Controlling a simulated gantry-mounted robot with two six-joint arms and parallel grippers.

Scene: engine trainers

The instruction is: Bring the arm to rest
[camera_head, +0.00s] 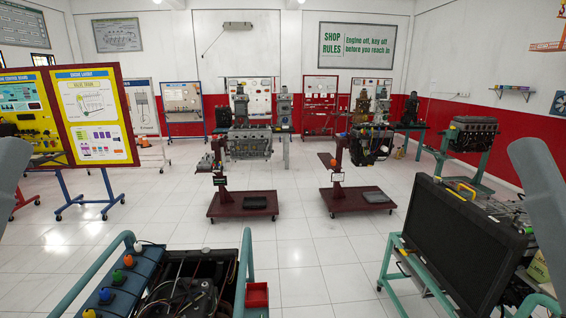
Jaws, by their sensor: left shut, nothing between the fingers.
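A smooth grey link of my left arm (10,165) shows at the left edge. A larger grey link of my right arm (543,200) shows at the right edge. Both are cut off by the frame. I see no fingertips of either gripper. Neither visible link touches anything that I can make out.
A trainer with a teal frame (245,262) and coloured knobs stands at front left. A teal stand with a black panel (462,245) stands at front right. Two engines on dark red wheeled stands (240,206) (358,203) are farther back. Tiled floor (305,255) between is clear.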

